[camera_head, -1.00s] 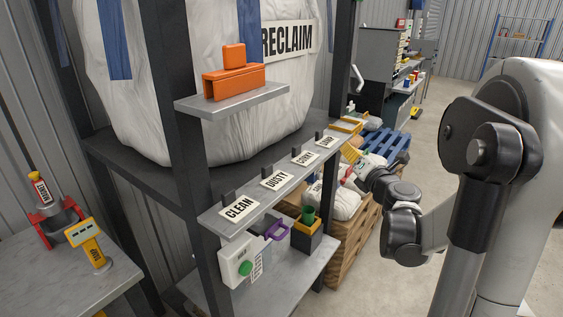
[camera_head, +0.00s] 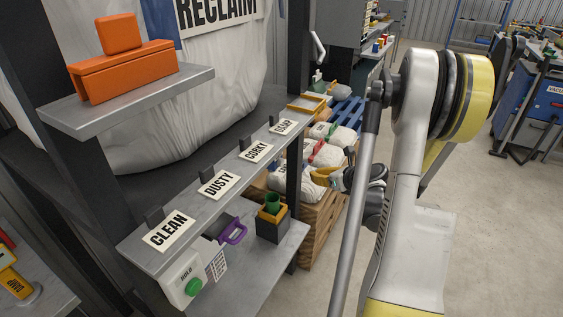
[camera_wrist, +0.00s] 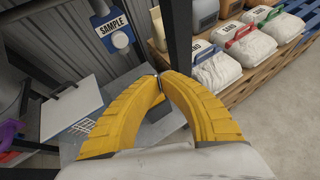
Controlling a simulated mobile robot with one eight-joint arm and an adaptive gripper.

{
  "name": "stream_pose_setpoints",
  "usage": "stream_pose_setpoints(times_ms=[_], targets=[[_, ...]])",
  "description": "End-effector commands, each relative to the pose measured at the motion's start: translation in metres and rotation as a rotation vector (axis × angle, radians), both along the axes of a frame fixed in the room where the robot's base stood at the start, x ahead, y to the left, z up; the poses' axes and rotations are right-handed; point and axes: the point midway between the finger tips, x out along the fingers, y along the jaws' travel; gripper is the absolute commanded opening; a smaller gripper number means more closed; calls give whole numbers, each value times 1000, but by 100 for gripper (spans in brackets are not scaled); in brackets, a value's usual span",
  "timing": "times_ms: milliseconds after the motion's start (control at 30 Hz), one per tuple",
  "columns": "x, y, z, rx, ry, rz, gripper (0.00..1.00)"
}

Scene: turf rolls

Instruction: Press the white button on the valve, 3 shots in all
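In the wrist view a blue fitting with a SAMPLE label (camera_wrist: 111,28) hangs at the upper left. A round white button (camera_wrist: 119,40) sits on its lower face; I take this fitting to be the valve. My gripper's yellow fingers (camera_wrist: 158,82) curve together, their tips meeting with nothing between them. In the picture the tips are below and right of the button, apart from it.
A dark post (camera_wrist: 177,35) stands right of the valve. A grey shelf with sign tags (camera_head: 210,190) and a white box with a green button (camera_head: 184,279) are at the left. White bags (camera_head: 329,154) lie on pallets. The floor (camera_head: 500,220) at right is clear.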

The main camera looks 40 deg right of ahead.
Motion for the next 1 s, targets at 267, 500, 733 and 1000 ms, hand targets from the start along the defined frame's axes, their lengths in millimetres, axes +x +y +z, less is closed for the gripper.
stream_pose_setpoints(times_ms=[267, 500, 733, 1000], targets=[[5, 2, 1, 0, -1, 1, 0], [32, 14, 2, 0, -2, 2, 0], [61, 26, 1, 0, -2, 1, 0], [80, 33, 0, 0, -2, 0, 0]])
